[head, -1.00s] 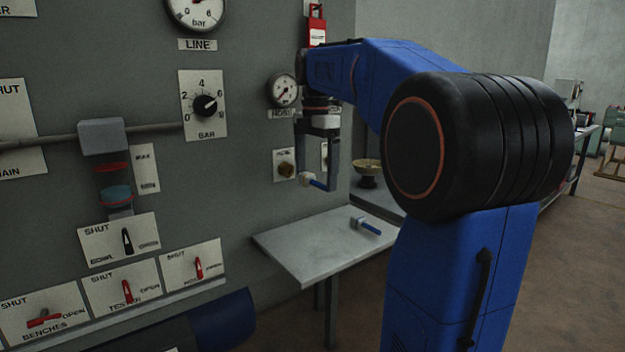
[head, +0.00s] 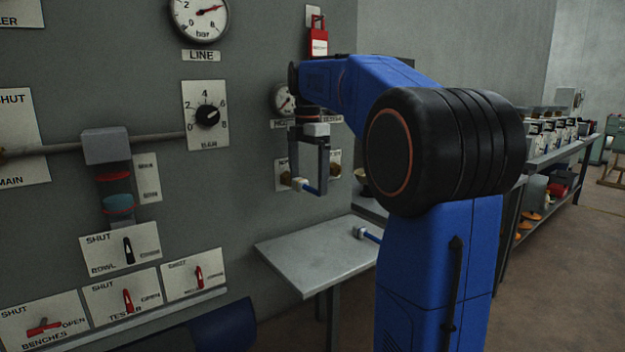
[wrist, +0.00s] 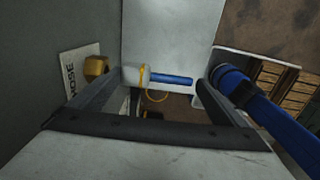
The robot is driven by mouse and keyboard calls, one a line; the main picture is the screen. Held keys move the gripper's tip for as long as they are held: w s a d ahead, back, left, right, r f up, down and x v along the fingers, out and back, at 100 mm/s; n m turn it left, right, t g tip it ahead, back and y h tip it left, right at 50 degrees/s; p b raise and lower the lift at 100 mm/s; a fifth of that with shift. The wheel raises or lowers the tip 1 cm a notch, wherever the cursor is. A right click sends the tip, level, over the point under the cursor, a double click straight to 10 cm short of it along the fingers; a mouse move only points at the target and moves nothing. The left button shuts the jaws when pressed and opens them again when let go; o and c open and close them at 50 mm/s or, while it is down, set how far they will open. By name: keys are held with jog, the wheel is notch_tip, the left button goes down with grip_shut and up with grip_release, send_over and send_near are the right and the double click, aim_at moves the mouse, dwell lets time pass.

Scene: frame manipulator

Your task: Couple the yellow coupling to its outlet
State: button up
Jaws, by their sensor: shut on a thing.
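My gripper (head: 307,188) is shut on a coupling with a whitish body (head: 299,184) and a blue tail. In the wrist view, the coupling (wrist: 135,76) lies crosswise between the fingers, with a thin yellow band (wrist: 143,75) looped on it. A brass outlet (wrist: 96,68) projects from a labelled wall plate (wrist: 78,75) to the left of the coupling. The coupling's whitish end points toward the wall and appears apart from the outlet. In the head view, the outlet (head: 285,178) is just left of the gripper, and a second outlet (head: 334,171) is to its right.
A grey shelf (head: 300,252) stands below the gripper. Another blue-tailed coupling (head: 369,236) lies on it, partly hidden by my arm. Gauges, valve levers and a red padlock (head: 319,43) are on the panel. A loaded bench (head: 560,150) stands at right.

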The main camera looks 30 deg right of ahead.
jog(key=shift+w, duration=0.75)
